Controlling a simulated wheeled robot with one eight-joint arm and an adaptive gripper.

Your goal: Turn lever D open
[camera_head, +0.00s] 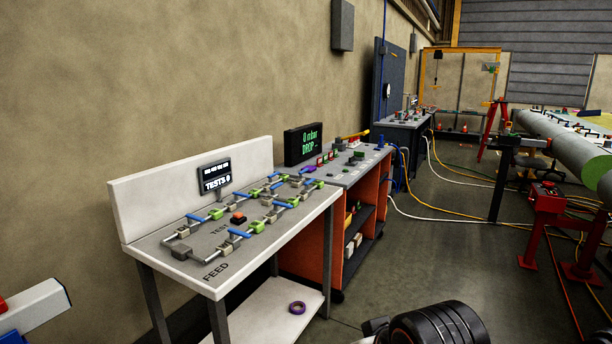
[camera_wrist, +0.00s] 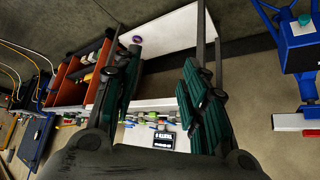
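A white bench (camera_head: 318,208) with a backboard carries a grey panel of pipes, green and grey fittings, and several blue lever handles. Two handles are the front one (camera_head: 239,233) and the left one (camera_head: 195,217). Lever letters are too small to read, so I cannot tell which is lever D or how it is set. My gripper (camera_wrist: 163,90) is open and empty in the wrist view, its two green-padded fingers wide apart. The fittings (camera_wrist: 150,118) show small between and beyond the fingers. My gripper is apart from every lever.
A red button (camera_head: 238,217) and a small "TESTS 0" display (camera_head: 214,178) are on the bench. A purple ring (camera_head: 297,307) lies on the lower shelf. An orange-sided cabinet (camera_head: 310,238) with a "DROP" display (camera_head: 304,144) adjoins it. Cables cross the floor at right.

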